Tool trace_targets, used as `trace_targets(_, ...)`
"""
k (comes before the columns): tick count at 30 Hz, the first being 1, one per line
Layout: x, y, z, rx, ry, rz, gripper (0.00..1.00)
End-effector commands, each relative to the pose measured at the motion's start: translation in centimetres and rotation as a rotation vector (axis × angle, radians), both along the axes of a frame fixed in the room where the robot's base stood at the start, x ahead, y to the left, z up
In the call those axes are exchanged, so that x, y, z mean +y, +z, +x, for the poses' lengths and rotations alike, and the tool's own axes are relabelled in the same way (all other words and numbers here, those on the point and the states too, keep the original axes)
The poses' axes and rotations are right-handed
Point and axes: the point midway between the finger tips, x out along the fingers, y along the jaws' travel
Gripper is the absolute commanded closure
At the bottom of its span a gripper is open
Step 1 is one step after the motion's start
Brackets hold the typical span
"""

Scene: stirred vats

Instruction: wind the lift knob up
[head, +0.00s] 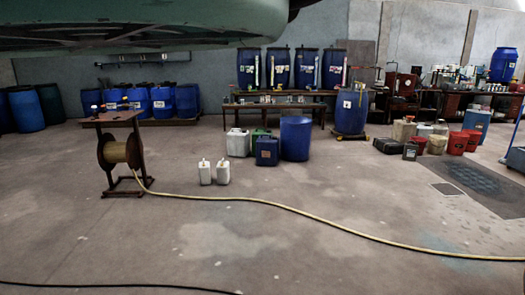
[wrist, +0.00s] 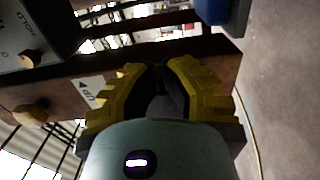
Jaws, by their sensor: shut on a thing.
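In the wrist view, my gripper (wrist: 161,68) has its two ridged yellow fingers closed in front of a brown panel. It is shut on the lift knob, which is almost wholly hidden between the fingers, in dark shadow. A white label (wrist: 87,93) with an arrow and the letters "UP" sits on the panel just left of the fingers. How far the knob is turned cannot be told. My gripper and the knob do not show in the head view.
A grey plate (wrist: 20,40) with lettering and a tan knob (wrist: 30,59) lie left of my gripper; another tan knob (wrist: 31,112) is below. In the head view, a hose reel (head: 120,152) stands left, its yellow hose (head: 290,208) crossing open floor. Blue drums (head: 296,138) stand behind.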

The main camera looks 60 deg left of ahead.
Motion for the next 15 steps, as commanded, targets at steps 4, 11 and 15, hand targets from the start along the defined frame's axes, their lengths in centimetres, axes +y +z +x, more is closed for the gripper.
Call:
trace_targets(4, 0.49, -0.17, 0.47, -0.003, 0.016, 0.001, 1.0)
trace_targets(11, 0.13, -0.4, 0.28, -0.003, 0.019, 0.001, 1.0)
trace_targets(15, -0.05, -0.36, -0.08, -0.003, 0.018, 0.001, 1.0)
